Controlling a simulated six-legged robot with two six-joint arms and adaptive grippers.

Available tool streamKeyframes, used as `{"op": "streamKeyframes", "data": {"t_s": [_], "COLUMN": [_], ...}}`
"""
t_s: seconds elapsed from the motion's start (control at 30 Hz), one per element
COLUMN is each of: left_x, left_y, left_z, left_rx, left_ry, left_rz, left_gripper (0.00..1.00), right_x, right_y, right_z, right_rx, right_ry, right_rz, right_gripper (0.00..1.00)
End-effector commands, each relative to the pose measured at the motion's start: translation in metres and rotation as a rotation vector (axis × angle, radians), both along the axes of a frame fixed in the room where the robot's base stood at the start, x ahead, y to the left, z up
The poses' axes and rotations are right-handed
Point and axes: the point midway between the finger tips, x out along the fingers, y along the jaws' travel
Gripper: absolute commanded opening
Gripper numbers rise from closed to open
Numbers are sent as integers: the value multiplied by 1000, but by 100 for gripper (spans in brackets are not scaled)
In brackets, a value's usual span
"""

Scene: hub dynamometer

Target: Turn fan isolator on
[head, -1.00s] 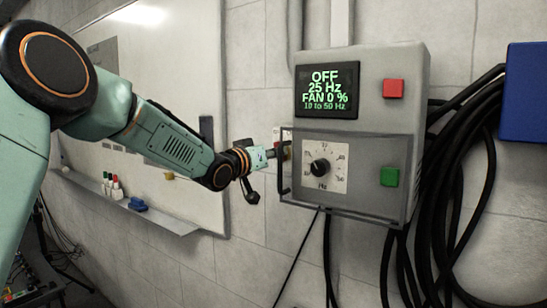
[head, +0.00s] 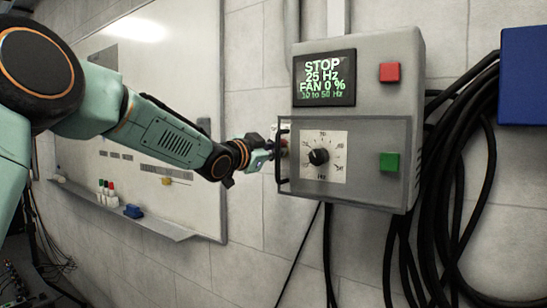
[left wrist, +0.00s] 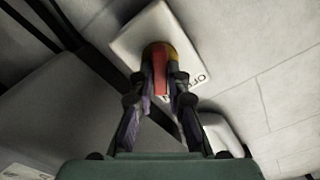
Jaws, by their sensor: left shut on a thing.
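The fan isolator has a pale plate (left wrist: 128,38) lettered "OFF" and a red handle (left wrist: 160,72) with yellow beside it, seen close up in the left wrist view. My left gripper (left wrist: 158,88) is shut on the red handle, one finger on each side. In the head view my left gripper (head: 268,153) reaches the left side of the grey control box (head: 370,52), where the isolator is largely hidden. The box display (head: 324,79) reads STOP, 25 Hz, FAN 0 %. My right gripper is not in view.
The box front carries a red button (head: 389,72), a green button (head: 389,162) and a black dial (head: 319,156) behind a clear cover with a black handle (head: 282,158). Black cables (head: 462,190) hang at right. A whiteboard (head: 150,80) is at left.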

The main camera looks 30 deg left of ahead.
Motion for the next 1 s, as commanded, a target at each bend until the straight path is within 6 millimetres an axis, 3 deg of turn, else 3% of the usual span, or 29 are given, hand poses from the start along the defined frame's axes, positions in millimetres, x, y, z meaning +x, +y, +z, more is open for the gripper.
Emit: {"op": "streamKeyframes", "data": {"t_s": [0.4, 0.93, 0.97, 1.0], "left_x": [0, 0, 0, 0], "left_y": [-1, -1, -1, 0], "left_z": [6, 7, 7, 7], "left_rx": [166, 186, 186, 186], "left_ry": [-38, -40, -40, -40], "left_rz": [1, 1, 1, 1], "left_gripper": [0, 0, 17, 20], "right_x": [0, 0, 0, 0], "right_y": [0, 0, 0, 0], "right_z": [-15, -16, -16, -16], "right_rx": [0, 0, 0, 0], "right_ry": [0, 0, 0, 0], "right_rz": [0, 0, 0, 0], "right_gripper": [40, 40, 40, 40]}}
